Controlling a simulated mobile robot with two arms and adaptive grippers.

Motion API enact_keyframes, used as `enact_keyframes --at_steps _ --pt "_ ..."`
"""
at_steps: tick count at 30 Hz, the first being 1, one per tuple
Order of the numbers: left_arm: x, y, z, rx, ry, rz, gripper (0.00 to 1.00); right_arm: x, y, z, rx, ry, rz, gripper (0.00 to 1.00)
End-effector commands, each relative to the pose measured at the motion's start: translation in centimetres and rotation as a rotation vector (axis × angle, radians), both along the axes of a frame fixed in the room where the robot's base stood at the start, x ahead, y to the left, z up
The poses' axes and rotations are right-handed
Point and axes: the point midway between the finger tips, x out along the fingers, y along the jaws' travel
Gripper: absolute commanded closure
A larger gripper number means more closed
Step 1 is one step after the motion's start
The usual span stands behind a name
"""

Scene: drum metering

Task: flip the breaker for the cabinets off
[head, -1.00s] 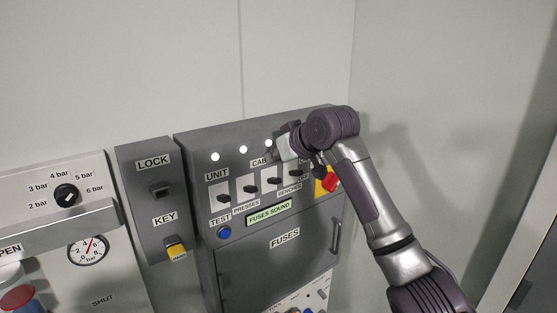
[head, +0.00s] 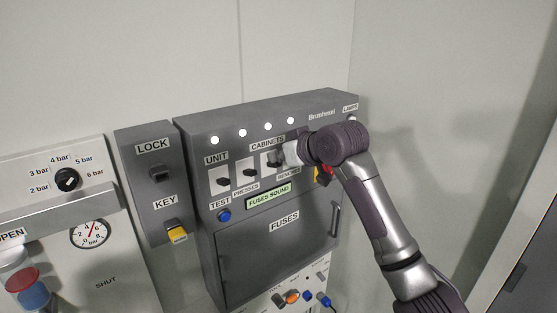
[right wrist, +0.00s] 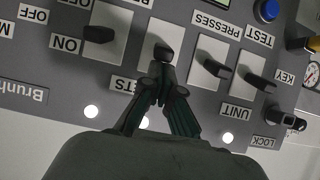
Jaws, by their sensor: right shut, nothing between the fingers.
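The breaker panel (head: 345,120) is a grey box with a row of black levers on white plates. The cabinets breaker (head: 273,159) is the third lever from the left, under the CABINETS label; in the upside-down right wrist view its black knob (right wrist: 163,52) is just beyond my fingertips. My right gripper (right wrist: 160,88) is shut and empty, its fingertips close to that lever on the label side. I cannot tell whether they touch it. In the head view the gripper (head: 283,156) partly hides the benches side. My left gripper is not in view.
The unit breaker (head: 223,181) and presses breaker (head: 250,172) are close by on the left. Several white lamps (head: 242,133) glow above the row. A blue test button (head: 224,215) and the fuses door (head: 270,255) are below. A lock and key box (head: 150,190) stands left.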

Motion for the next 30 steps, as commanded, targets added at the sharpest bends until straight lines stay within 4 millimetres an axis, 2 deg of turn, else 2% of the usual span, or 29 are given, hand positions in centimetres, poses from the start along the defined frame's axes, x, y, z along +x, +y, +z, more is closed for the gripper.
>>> enact_keyframes --at_steps 26,30 --pt "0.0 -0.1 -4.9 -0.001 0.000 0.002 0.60 -0.4 -0.4 -1.0 0.131 -0.181 -0.001 1.00" --pt "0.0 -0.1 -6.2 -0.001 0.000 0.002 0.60 -0.6 -0.5 -1.5 0.157 -0.216 -0.001 1.00"
